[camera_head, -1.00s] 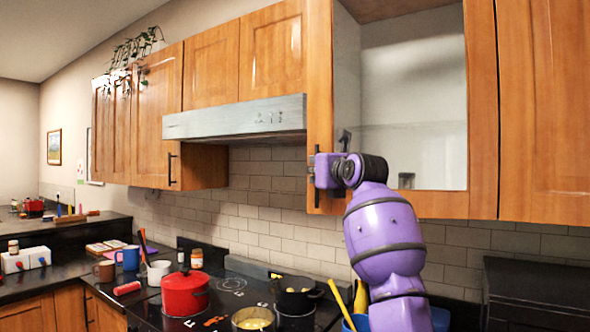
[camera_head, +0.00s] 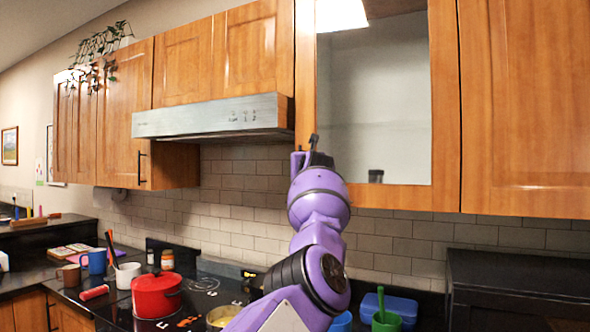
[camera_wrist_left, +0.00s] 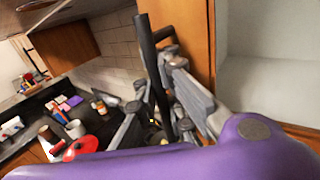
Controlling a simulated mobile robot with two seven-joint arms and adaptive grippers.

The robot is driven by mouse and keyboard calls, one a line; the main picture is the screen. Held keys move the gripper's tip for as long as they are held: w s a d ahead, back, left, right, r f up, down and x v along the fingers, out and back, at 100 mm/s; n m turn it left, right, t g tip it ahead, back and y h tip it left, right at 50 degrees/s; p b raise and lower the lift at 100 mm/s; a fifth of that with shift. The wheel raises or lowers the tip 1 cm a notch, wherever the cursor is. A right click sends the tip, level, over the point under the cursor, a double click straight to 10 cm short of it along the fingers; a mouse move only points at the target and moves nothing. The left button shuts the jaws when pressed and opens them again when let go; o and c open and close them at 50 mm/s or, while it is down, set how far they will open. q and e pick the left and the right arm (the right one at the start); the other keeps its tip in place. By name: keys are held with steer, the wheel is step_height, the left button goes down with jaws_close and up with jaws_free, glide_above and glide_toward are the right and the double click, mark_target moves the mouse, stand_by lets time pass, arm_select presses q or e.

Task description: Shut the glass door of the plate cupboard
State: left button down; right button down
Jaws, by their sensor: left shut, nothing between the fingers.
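The plate cupboard's glass door (camera_head: 445,120) has a wooden frame around a large pane and hangs at the right of the range hood. It looks flush or nearly flush with the cupboard front; any small gap cannot be told. A dark bar handle (camera_wrist_left: 150,65) stands by its left stile in the wrist view. My left gripper (camera_head: 312,155) is at the door's lower left corner, beside the handle, mostly hidden behind my purple wrist. Its grey fingers (camera_wrist_left: 160,110) show close around the handle's lower part. It is shut with nothing held. My right gripper is not in view.
The range hood (camera_head: 215,117) juts out just left of the door. Below are a stove with a red pot (camera_head: 157,294), mugs (camera_head: 94,261) and a green cup (camera_head: 386,322). A black box-shaped unit (camera_head: 510,285) stands at the lower right. Closed wooden cupboards adjoin the door.

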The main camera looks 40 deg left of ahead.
arm_select(q)
steer(key=shift+w+d, duration=0.15)
steer(key=shift+w, duration=0.55)
steer(key=c, duration=2.5)
jaws_free()
steer(key=o, duration=0.7)
steer(key=shift+w+d, duration=0.15)
steer(key=shift+d, duration=0.15)
steer(key=shift+c, duration=0.2)
steer(key=shift+s+a, duration=0.2)
steer(key=shift+s+r, duration=0.1)
steer(key=shift+d, duration=0.1)
